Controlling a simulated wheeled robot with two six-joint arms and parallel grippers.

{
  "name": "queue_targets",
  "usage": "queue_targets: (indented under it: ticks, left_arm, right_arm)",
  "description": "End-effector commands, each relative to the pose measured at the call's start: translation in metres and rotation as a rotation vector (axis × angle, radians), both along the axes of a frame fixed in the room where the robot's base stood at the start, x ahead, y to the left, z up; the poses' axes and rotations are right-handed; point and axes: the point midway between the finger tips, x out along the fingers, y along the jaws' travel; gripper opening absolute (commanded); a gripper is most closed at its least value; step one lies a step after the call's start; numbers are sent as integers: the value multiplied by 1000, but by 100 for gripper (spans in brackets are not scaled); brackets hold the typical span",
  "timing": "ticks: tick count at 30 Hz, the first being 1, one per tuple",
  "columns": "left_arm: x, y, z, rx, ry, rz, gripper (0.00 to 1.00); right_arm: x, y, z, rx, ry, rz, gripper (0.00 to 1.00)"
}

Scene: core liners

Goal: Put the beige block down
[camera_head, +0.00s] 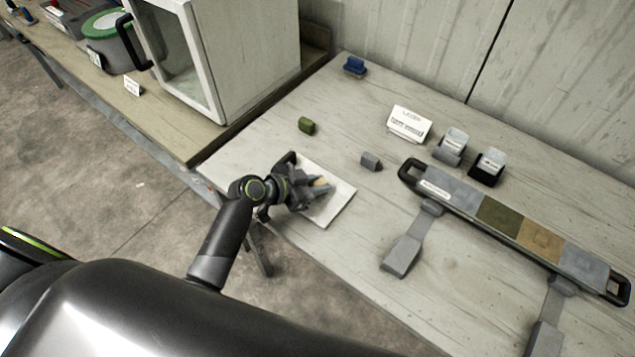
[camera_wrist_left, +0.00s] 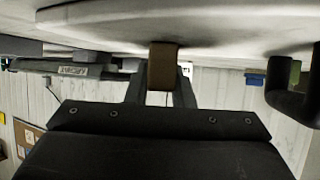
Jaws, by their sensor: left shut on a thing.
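The beige block (camera_head: 320,182) is between the fingertips of my left gripper (camera_head: 317,187), which is shut on it. The block is low over a flat white square plate (camera_head: 338,209) near the table's front left edge. In the left wrist view the beige block (camera_wrist_left: 161,70) sits between the two dark fingers, its end close to the pale plate surface (camera_wrist_left: 110,15); I cannot tell whether it touches. My fingers hide part of the block in the head view. My right gripper is not in view.
A green block (camera_head: 307,126), a grey block (camera_head: 371,161) and a blue piece (camera_head: 354,66) lie on the table. A white sign (camera_head: 409,123) and two small holders (camera_head: 451,147) (camera_head: 487,167) stand behind a long handled rack (camera_head: 467,196). A cabinet (camera_head: 246,50) stands at back left.

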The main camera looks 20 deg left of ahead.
Motion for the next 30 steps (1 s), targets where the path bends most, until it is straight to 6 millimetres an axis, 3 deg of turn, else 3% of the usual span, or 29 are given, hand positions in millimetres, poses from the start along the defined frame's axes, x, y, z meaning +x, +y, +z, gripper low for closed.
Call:
queue_targets:
  ticks: [1,6,19,30]
  left_arm:
    - [0,0,-2,0,0,0,22]
    - [0,0,-1,0,0,0,43]
    - [-3,4,3,3,-1,1,43]
    - [-44,40,31,6,-1,-2,43]
  right_arm:
    - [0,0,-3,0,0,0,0]
    - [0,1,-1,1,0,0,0]
    - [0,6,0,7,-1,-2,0]
    - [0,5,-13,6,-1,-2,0]
